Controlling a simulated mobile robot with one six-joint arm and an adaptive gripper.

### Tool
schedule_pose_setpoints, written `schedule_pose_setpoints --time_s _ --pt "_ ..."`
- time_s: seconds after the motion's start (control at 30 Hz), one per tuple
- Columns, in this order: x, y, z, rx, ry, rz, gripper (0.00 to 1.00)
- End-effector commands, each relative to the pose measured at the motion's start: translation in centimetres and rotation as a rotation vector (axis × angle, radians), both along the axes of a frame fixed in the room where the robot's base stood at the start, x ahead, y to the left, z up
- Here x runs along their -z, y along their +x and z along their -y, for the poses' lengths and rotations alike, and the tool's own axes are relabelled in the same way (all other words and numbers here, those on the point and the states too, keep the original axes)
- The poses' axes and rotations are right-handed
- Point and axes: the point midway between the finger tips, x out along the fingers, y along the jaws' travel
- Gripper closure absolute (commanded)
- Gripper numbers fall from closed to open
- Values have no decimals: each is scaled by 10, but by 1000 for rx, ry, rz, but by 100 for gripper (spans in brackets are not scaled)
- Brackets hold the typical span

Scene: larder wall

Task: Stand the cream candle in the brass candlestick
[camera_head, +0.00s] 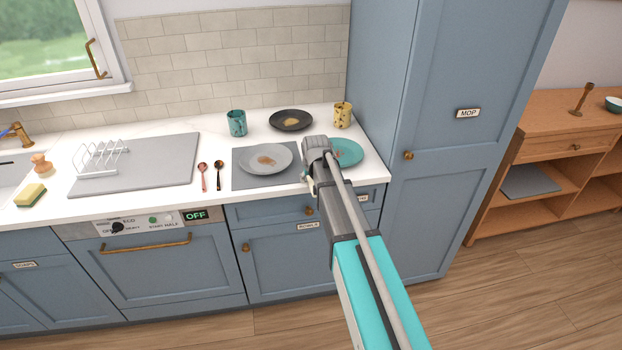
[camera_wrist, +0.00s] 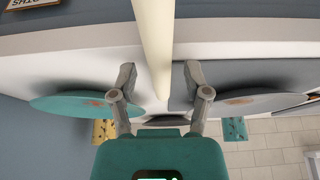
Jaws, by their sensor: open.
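The cream candle (camera_wrist: 153,40) is a long pale stick in the wrist view, running from the top edge down between my gripper's fingers (camera_wrist: 159,82). The fingers are open, with a visible gap on each side of the candle. In the head view, my gripper (camera_head: 309,183) is at the counter's front edge, between the grey plate and the turquoise plate; the arm hides most of the candle there. The brass candlestick (camera_head: 581,100) stands upright on the wooden sideboard (camera_head: 555,122) at the far right, with no candle in it.
Near my gripper are a soiled turquoise plate (camera_head: 348,152), a grey plate (camera_head: 266,158), a black plate (camera_head: 290,120), a teal mug (camera_head: 237,123) and a yellow mug (camera_head: 342,115). A tall blue cupboard (camera_head: 455,150) stands between counter and sideboard. A bowl (camera_head: 614,104) sits beside the candlestick.

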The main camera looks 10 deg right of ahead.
Motion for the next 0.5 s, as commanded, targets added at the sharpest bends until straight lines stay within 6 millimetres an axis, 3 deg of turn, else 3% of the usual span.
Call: schedule_pose_setpoints --time_s 0.5 --pt "-40 -17 0 0 0 0 38"
